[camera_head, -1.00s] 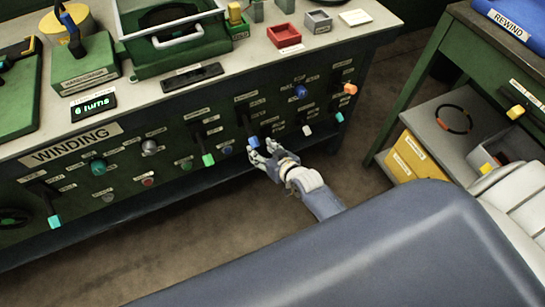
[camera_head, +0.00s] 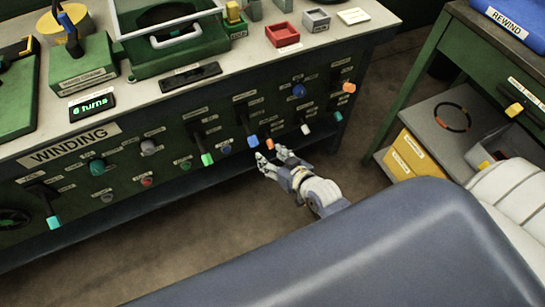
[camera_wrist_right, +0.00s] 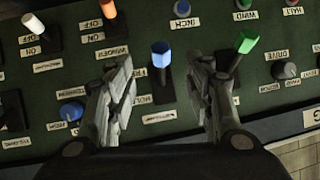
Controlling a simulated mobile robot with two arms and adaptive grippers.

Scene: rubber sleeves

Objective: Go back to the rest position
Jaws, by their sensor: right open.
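My right gripper (camera_head: 268,160) is in front of the winding panel (camera_head: 120,150), low and near its bottom edge. It is open and empty, with a gap between it and the panel's levers. In the right wrist view the two fingers (camera_wrist_right: 163,100) stand wide apart. A blue-tipped lever (camera_wrist_right: 161,55) shows between them, beyond the fingertips and apart from them. The same blue lever (camera_head: 253,141) is just above the gripper in the head view. My left gripper is not in view.
A green-tipped lever (camera_wrist_right: 245,43) and an orange-tipped lever (camera_wrist_right: 109,10) flank the blue one. A green side table (camera_head: 425,95) with a shelf, a yellow bin (camera_head: 408,158) and a black ring (camera_head: 453,117) stands at the right. Bare floor (camera_head: 345,175) lies between the two.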

